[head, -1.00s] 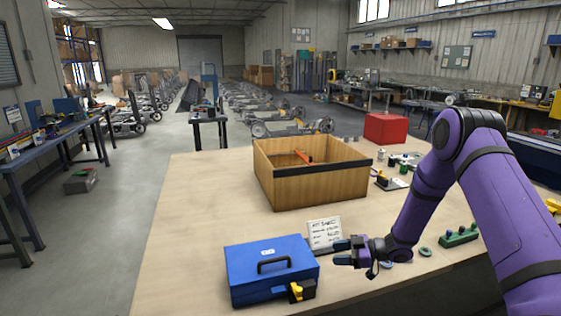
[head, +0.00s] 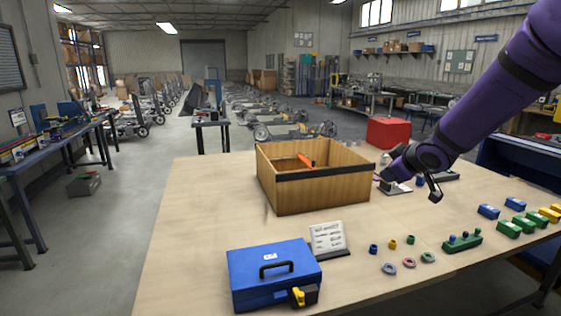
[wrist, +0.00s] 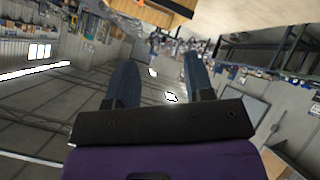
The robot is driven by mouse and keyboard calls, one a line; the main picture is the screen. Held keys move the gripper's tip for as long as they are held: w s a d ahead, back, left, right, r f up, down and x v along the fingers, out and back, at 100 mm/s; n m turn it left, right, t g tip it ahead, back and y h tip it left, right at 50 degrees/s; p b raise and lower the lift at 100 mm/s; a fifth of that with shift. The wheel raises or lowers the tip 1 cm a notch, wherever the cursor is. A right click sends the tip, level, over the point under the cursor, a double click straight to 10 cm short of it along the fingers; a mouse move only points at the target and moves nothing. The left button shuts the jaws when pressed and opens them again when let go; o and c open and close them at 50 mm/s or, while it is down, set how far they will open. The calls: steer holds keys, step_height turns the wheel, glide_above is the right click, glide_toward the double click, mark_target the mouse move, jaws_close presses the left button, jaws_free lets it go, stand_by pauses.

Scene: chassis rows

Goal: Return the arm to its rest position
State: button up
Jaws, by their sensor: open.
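My purple arm (head: 486,90) reaches in from the upper right in the head view. My gripper is at its lower end, beyond the right side of the wooden box, and its fingers are mostly hidden there behind the wrist. In the wrist view my gripper (wrist: 155,82) shows two dark blue fingers spread apart with nothing between them. That view looks out over the room, tilted, with the wooden box edge at its top.
The wooden box (head: 320,188) holds an orange item. A blue toolbox (head: 272,277) and a sign card (head: 327,238) stand at the front left. Rings, small pegs and a green peg block (head: 462,242) lie at the front right. A red box (head: 388,132) stands behind.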

steer(key=s+d+r+m+g+h, duration=0.15)
steer(key=s+r+m, duration=0.3)
steer(key=s, duration=0.85)
steer(key=s+d+r+m+g+h, duration=0.1)
steer(key=s+r+m+g+h, duration=0.3)
steer(key=s, duration=0.9)
steer(key=s+a+y, duration=0.2)
steer(key=s+y, duration=0.2)
steer(key=s, duration=0.8)
steer(key=shift+s+a+f, duration=0.2)
steer(key=shift+s+a, duration=0.05)
steer(key=shift+s, duration=0.05)
steer(key=shift+m, duration=0.25)
